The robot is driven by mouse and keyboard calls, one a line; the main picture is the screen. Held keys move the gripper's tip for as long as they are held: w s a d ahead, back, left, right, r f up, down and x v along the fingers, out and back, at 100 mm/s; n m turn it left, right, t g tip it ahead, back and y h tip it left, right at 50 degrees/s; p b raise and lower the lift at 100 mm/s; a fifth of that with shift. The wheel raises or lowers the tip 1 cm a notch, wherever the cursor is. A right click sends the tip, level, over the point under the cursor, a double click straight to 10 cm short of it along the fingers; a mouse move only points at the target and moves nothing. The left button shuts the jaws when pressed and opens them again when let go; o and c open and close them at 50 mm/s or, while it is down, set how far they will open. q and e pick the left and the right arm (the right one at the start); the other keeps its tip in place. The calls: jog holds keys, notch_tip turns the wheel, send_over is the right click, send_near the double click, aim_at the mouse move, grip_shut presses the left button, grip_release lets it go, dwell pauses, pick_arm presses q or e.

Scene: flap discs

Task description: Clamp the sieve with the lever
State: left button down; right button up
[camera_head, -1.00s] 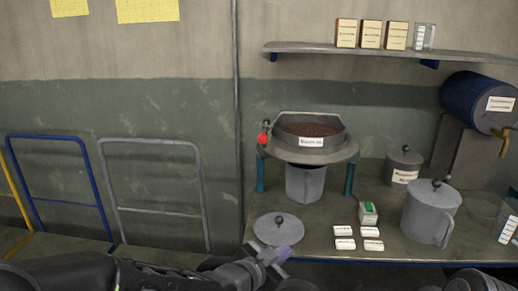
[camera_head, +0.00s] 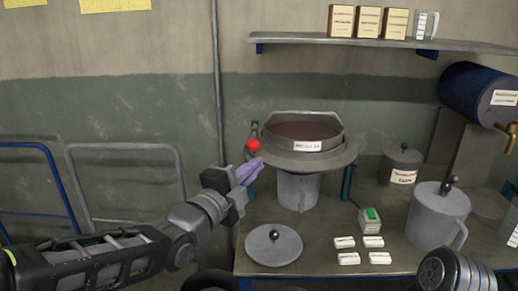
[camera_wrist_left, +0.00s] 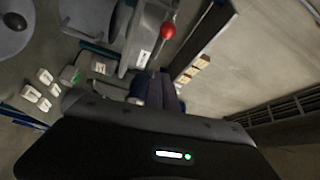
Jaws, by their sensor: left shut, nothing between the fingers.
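The sieve (camera_head: 304,131) is a round grey pan with reddish-brown contents and a white label, seated on a grey stand at the back of the bench. The lever's red knob (camera_head: 254,146) sits at the sieve's left side. It also shows in the left wrist view, where the red knob (camera_wrist_left: 168,30) is beyond the fingers. My left gripper (camera_head: 249,170) is shut and empty, just below and left of the red knob, apart from it. My right arm shows only in part at the bottom right; its fingers are not visible.
A grey jug (camera_head: 300,190) stands under the sieve. A round lid (camera_head: 273,245), several white blocks (camera_head: 373,242), a green-topped box (camera_head: 370,219) and a lidded jug (camera_head: 437,215) stand on the bench. A shelf (camera_head: 380,44) and blue barrel (camera_head: 475,95) are above right.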

pick_arm(q)
jog(key=w+d+p, duration=0.1)
jog(key=w+p, duration=0.3)
jog(key=w, duration=0.5)
jog(key=shift+w, duration=0.15)
dwell(0.4)
jog(key=shift+f, duration=0.1)
